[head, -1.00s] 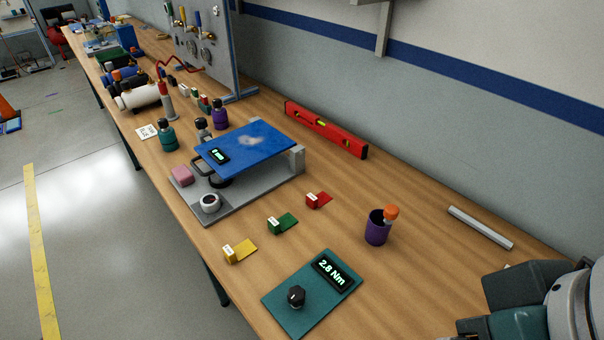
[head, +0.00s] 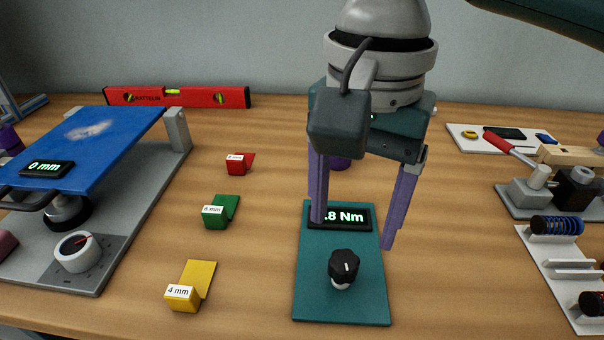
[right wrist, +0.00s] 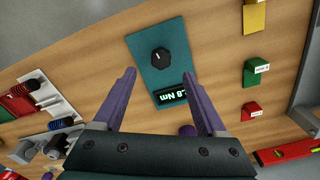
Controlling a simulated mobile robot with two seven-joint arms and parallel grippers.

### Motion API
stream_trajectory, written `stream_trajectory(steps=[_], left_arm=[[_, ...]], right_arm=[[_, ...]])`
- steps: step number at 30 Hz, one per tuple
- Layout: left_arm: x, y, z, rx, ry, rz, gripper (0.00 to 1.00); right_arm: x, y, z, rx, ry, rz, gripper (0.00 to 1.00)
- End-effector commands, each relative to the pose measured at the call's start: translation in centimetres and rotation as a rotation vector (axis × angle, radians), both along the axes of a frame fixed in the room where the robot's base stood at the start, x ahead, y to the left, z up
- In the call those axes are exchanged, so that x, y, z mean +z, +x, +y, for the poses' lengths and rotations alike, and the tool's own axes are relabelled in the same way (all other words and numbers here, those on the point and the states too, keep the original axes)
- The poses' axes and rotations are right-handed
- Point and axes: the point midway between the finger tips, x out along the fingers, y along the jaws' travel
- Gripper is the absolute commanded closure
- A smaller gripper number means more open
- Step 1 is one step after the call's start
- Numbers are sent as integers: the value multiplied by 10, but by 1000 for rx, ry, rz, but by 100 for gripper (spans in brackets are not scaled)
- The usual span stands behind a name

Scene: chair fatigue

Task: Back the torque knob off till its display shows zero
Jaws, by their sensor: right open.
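The black torque knob (head: 344,266) stands on a teal plate (head: 312,302) at the front of the bench. Its white mark points up. The display (head: 350,217) behind the knob shows ".8 Nm" in the head view, its first digit hidden by a finger. My right gripper (head: 352,232) is open and empty, fingers pointing down, above the far part of the plate and behind the knob. In the right wrist view the knob (right wrist: 161,55) lies beyond and between the open fingertips, untouched. My left gripper is not in view.
Yellow (head: 190,287), green (head: 220,211) and red (head: 240,163) gauge blocks lie left of the plate. A fixture with a blue top (head: 110,140) stands at the left. A purple cup (head: 340,162) is partly hidden behind my gripper. A white tray (head: 545,265) lies at the right.

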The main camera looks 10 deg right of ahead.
Motion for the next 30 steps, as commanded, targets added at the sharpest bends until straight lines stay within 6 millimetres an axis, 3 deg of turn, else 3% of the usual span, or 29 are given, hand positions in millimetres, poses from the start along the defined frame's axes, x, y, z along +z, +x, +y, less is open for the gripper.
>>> stream_trajectory(steps=[3, 9, 21, 30], left_arm=[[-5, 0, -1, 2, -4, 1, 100], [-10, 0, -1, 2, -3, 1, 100], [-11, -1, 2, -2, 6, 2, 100], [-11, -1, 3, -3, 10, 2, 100]], right_arm=[[-26, -1, 0, 1, -1, 3, 26], [-56, 0, 0, 3, -1, 1, 26], [-66, 0, 1, 4, 2, -3, 26], [-66, 0, 1, 4, 1, -2, 58]])
